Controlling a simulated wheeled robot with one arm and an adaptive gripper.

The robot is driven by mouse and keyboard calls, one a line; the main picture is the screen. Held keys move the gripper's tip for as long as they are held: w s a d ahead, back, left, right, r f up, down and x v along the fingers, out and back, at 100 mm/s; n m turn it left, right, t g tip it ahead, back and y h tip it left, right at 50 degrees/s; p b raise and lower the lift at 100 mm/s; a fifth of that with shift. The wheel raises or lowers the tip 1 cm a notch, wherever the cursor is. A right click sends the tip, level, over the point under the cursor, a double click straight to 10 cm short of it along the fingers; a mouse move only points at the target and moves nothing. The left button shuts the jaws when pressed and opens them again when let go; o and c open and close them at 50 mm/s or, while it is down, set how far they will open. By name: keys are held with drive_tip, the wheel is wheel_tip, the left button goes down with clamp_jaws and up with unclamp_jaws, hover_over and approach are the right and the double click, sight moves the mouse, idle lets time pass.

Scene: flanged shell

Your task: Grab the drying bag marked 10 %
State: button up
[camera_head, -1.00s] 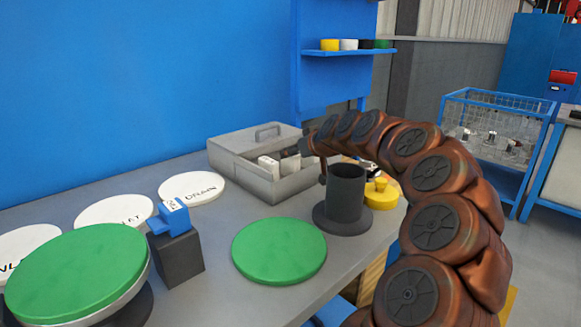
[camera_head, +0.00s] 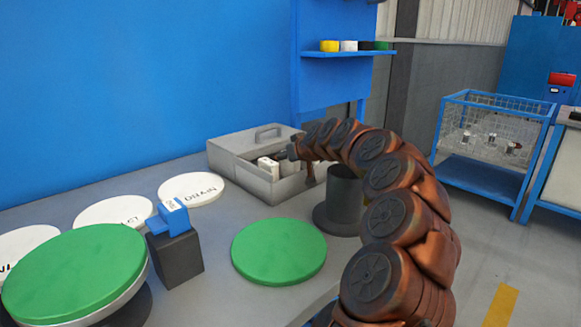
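A grey box (camera_head: 226,158) with a handled lid slid to its back left stands on the table by the blue wall. Its open front part holds several small white bags (camera_head: 268,166); their markings are too small to read, so I cannot tell which one says 10 %. My gripper (camera_head: 309,176) reaches over the box's right side, its fingers small and partly hidden behind my arm. I cannot tell whether it is open or shut, or whether it touches a bag.
A dark grey cylinder (camera_head: 344,188) on a round base stands right of the box, close under my arm. A green disc (camera_head: 279,251) lies in front. White labelled discs (camera_head: 190,188), a large green-topped disc (camera_head: 75,272) and a blue item on a dark block (camera_head: 175,257) are at left.

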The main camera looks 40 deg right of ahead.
clamp_jaws()
idle(0.4)
